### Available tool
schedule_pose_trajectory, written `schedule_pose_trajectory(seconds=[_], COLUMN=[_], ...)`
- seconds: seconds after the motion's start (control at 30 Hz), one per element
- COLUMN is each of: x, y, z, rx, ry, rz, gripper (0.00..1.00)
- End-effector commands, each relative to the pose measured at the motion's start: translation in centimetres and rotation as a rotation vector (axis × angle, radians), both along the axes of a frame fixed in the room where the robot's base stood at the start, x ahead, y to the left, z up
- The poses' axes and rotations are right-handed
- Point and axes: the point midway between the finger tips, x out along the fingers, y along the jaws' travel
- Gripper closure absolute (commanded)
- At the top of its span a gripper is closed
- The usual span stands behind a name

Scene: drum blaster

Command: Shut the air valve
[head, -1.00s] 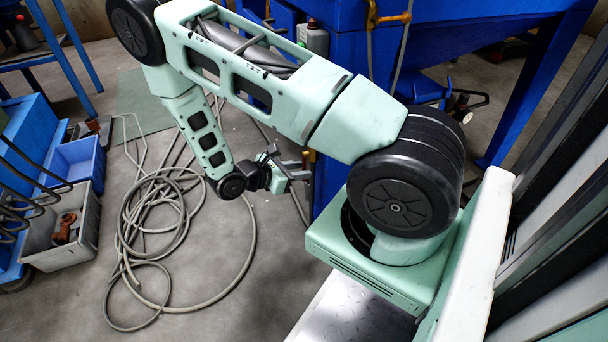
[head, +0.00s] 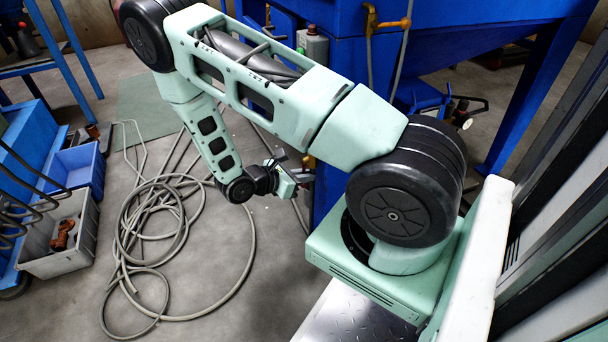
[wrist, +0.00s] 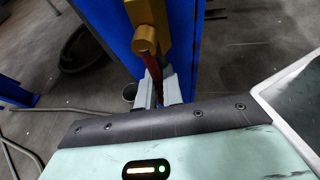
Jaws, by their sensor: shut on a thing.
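The air valve shows in the wrist view as a brass-coloured body (wrist: 145,38) at the edge of a blue panel. A dark red handle (wrist: 151,66) runs down from it. My gripper (wrist: 157,90) has its two light grey fingers on either side of the handle's lower part, shut on it. The handle's lower end is partly hidden by the fingers and my gripper body. In the head view my gripper (head: 287,183) is beside the blue cabinet, low under my forearm. Its fingers and the valve are mostly hidden there.
The blue cabinet (head: 345,75) stands close to the right of my gripper. A yellow-orange fitting (head: 388,20) is on its upper front. Grey hose (head: 150,215) lies coiled on the floor at left. A grey bin (head: 70,250) stands farther left.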

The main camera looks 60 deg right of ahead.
Motion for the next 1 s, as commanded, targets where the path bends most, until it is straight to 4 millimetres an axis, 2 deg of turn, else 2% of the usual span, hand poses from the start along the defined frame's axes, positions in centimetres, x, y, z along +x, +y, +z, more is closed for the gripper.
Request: schedule_pose_trajectory(seconds=[0.37,1.0], x=[-0.9,-3.2], y=[0.6,2.1], z=[0.8,2.0], rx=[0.108,0.425], ry=[0.172,0.682], rz=[0.001,-0.002], gripper=[1.00,1.00])
